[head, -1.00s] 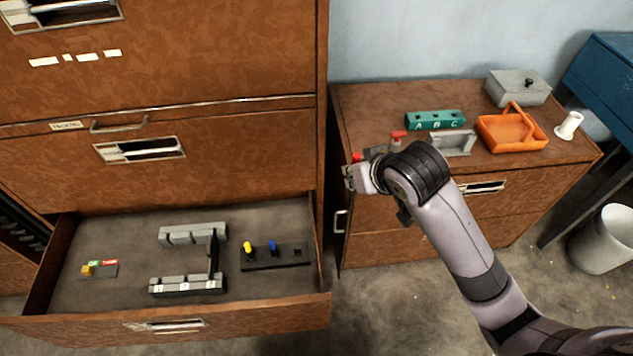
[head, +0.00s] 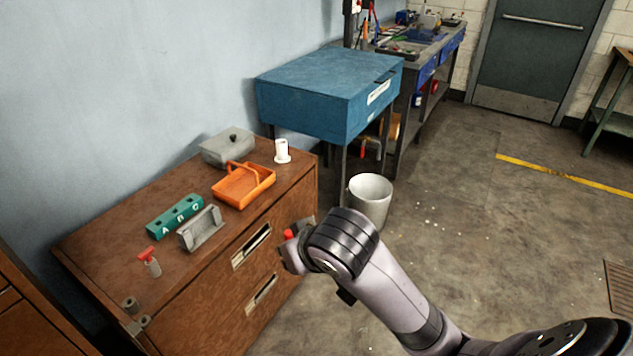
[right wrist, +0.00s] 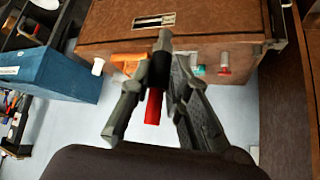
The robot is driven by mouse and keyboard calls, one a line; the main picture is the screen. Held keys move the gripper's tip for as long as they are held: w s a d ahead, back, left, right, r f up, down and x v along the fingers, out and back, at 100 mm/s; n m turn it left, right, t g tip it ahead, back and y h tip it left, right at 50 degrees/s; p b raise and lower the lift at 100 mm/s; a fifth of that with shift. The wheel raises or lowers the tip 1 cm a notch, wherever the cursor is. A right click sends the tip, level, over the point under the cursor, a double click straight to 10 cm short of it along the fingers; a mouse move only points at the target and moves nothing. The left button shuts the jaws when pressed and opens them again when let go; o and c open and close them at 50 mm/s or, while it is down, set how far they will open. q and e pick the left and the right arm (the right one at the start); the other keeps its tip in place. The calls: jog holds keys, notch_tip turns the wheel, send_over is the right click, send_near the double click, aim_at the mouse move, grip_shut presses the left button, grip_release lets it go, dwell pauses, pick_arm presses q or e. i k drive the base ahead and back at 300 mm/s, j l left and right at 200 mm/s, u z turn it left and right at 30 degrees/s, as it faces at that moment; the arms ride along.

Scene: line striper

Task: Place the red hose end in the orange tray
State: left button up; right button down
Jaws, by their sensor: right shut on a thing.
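The red hose end (right wrist: 153,107) is between the fingers of my right gripper (right wrist: 162,75), with a dark part above it in the right wrist view. In the head view its red tip (head: 289,234) shows at my right gripper (head: 292,248), which is shut on it. The orange tray (head: 255,194) has a handle and stands on the wooden cabinet, up and left of the gripper. Part of its orange side (right wrist: 122,58) shows behind the fingers in the right wrist view. The gripper is apart from the tray, near the cabinet's front right. My left gripper is out of view.
On the cabinet top (head: 110,235) stand a green A-B-C block (head: 175,216), a grey holder (head: 200,230), a red-topped piece (head: 148,260), a grey lidded box (head: 226,148) and a white spool (head: 282,153). A blue chest (head: 320,95) and white bin (head: 370,200) are to the right.

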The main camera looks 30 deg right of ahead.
aim_at(253, 181)
jog(key=z, duration=0.45)
jog(key=i+z, duration=0.1)
jog(key=z, duration=0.8)
jog(key=i+z, duration=0.1)
jog(key=z, duration=1.2)
jog(key=i+z, duration=0.1)
jog(key=z, duration=0.35)
jog(key=j+z, duration=0.1)
jog(key=z, duration=0.35)
jog(key=i+j+z, duration=0.1)
jog(key=j+z, duration=0.2)
jog(key=j, duration=0.45)
jog(key=j+u, duration=0.75)
jog(key=u, duration=0.2)
jog(key=j+u, duration=0.55)
jog(key=u, duration=0.8)
jog(key=i+j+u, duration=0.1)
jog(key=u, duration=0.35)
jog(key=i+u, duration=0.1)
jog(key=u, duration=0.4)
jog(key=j+u, duration=0.1)
jog(key=u, duration=0.35)
jog(key=i, duration=0.05)
